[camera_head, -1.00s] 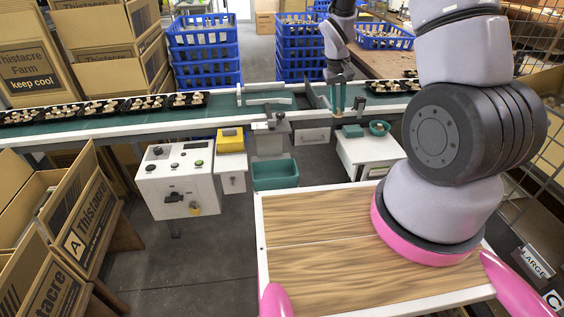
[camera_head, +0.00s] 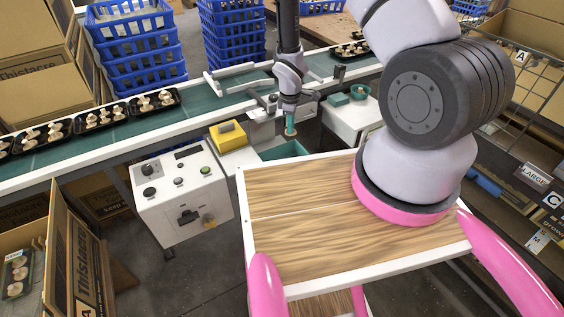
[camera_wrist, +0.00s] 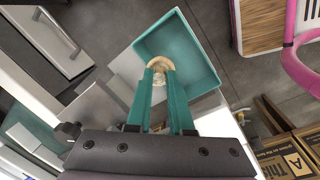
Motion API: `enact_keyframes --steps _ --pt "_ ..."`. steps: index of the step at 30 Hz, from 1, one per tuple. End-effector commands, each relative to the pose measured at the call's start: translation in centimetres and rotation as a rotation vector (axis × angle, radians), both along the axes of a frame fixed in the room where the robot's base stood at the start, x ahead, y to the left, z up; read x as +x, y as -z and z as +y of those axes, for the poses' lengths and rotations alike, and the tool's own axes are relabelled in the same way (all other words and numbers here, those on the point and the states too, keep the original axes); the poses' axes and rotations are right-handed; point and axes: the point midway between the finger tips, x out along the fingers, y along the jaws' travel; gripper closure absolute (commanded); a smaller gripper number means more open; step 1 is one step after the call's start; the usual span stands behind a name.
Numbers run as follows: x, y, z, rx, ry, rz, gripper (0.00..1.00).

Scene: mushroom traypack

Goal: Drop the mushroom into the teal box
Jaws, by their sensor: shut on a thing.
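My gripper (camera_head: 290,132) is shut on a pale tan mushroom, held between its teal fingertips. The mushroom (camera_wrist: 160,68) shows at the fingertips in the wrist view, its cap facing away from the fingers. The teal box (camera_wrist: 200,62) lies beyond the fingers there, and the mushroom overlaps its inside near the left part. In the head view the teal box (camera_head: 284,151) is just behind the wooden deck, with the gripper above it. The fingers hide part of the box. The exact height of the mushroom over the box is hard to tell.
A conveyor (camera_head: 90,149) carries black trays of mushrooms at left. A white control box (camera_head: 182,198) and a yellow unit (camera_head: 228,136) stand left of the teal box. Blue crates (camera_head: 234,40) are stacked behind.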

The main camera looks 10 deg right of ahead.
Motion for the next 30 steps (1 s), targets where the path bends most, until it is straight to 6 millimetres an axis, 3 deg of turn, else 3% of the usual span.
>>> enact_keyframes --steps 1,5,18,30 --pt "-0.5 1.1 0.5 0.001 -0.062 0.003 1.00" --pt "-0.9 2.6 1.2 0.007 -0.158 0.000 1.00" --pt "-0.9 7.1 1.3 0.007 -0.168 -0.001 1.00" --pt "-0.9 8.4 1.3 0.007 -0.166 -0.002 1.00"
